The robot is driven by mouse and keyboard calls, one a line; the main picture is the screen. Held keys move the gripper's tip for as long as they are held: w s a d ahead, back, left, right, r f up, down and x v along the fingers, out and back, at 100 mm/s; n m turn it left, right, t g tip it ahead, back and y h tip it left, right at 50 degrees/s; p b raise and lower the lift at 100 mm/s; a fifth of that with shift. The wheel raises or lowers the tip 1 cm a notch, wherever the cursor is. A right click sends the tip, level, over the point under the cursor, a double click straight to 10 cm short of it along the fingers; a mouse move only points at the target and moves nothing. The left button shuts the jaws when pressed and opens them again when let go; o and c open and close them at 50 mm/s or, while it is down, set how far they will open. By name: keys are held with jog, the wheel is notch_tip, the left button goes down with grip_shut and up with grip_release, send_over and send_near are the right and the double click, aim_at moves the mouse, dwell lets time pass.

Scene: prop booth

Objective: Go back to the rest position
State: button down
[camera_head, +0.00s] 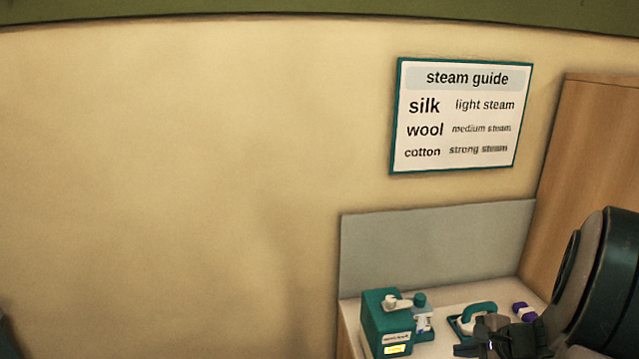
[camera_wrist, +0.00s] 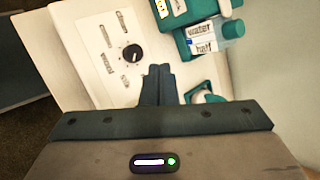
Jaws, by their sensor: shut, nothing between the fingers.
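My gripper (camera_head: 492,342) is low at the right in the head view, over the front part of a pale counter (camera_head: 349,318). In the wrist view its two dark fingers (camera_wrist: 158,82) are together with nothing between them. The fingertips point toward a white panel with a black dial (camera_wrist: 132,52), and I see no contact with it. My dark arm covers the right part of the counter in the head view.
A teal machine (camera_head: 384,318) with a white knob stands on the counter. A bottle labelled "water half" (camera_wrist: 203,38), a teal iron (camera_head: 477,314) and a small purple-and-white item (camera_head: 524,311) are near it. A steam guide sign (camera_head: 460,115) hangs on the wall. A wooden panel (camera_head: 592,150) stands at right.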

jog(key=s+a+r+n+g+h, duration=0.2)
jog(key=s+a+r+n, duration=0.2)
jog(key=a+n, duration=0.5)
jog(key=s+a+r+n+g+h, duration=0.1)
jog(key=s+a+r+n+g, duration=0.1)
jog(key=s+a+r+n, duration=0.3)
jog(key=s+a+n, duration=0.4)
jog(key=shift+a+r+n+h, duration=0.2)
jog(key=shift+a+n+h, duration=0.1)
jog(key=shift+h, duration=0.1)
jog(key=shift+s, duration=0.1)
